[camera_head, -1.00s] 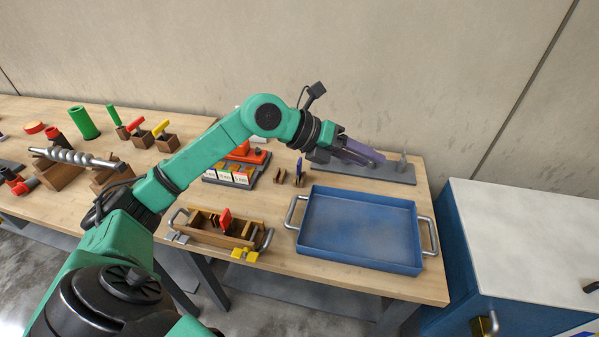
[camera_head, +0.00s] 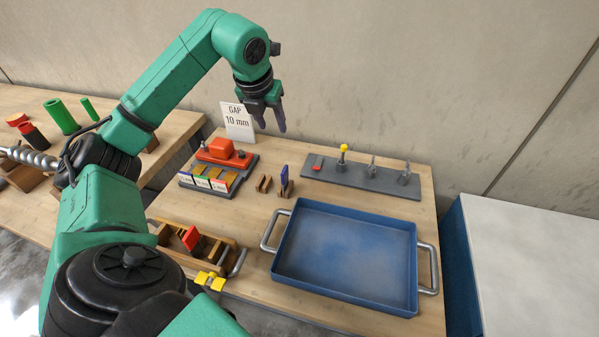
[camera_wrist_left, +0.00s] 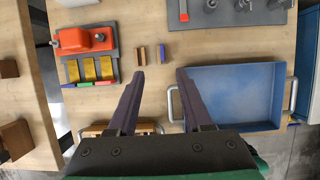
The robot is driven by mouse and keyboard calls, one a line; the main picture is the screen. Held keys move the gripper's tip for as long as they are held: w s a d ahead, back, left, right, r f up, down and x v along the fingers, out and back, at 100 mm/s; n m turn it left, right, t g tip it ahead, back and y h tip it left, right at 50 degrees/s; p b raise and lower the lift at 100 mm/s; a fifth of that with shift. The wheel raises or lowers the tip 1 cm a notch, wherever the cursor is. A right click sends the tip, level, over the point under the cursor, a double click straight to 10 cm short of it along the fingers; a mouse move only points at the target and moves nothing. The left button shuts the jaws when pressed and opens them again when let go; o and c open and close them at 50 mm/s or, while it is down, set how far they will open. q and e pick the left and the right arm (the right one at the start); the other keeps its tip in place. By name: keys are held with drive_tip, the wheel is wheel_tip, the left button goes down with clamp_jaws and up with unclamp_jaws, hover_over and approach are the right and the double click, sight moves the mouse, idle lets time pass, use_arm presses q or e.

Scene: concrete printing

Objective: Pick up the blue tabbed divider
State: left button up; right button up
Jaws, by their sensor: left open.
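In the left wrist view the divider (camera_wrist_left: 161,53) is a thin blue strip at the holder's right side, ahead of the jaw gap. My left gripper (camera_head: 271,128) points down, open and empty, high above the table's back. In the left wrist view its fingers (camera_wrist_left: 160,74) are spread apart, and the divider lies beyond them, clear of both tips. My right gripper is not in view.
A blue tray (camera_head: 345,255) with metal handles lies in front. A wooden box (camera_head: 226,245) holds a red divider (camera_head: 191,238). A grey tool rack (camera_head: 360,178), an orange block on a grey base (camera_head: 222,150) and a "GAP 10 mm" sign (camera_head: 238,120) stand around the holder.

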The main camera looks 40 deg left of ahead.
use_arm(q)
wheel_tip(320, 180, down, 4)
drive_tip(key=b, duration=0.3)
approach(284, 169)
drive_tip(key=x, duration=1)
drive_tip(key=shift+w+f, duration=0.1)
drive_tip(key=shift+f, duration=0.1)
drive_tip(key=shift+r, duration=0.1)
clamp_jaws()
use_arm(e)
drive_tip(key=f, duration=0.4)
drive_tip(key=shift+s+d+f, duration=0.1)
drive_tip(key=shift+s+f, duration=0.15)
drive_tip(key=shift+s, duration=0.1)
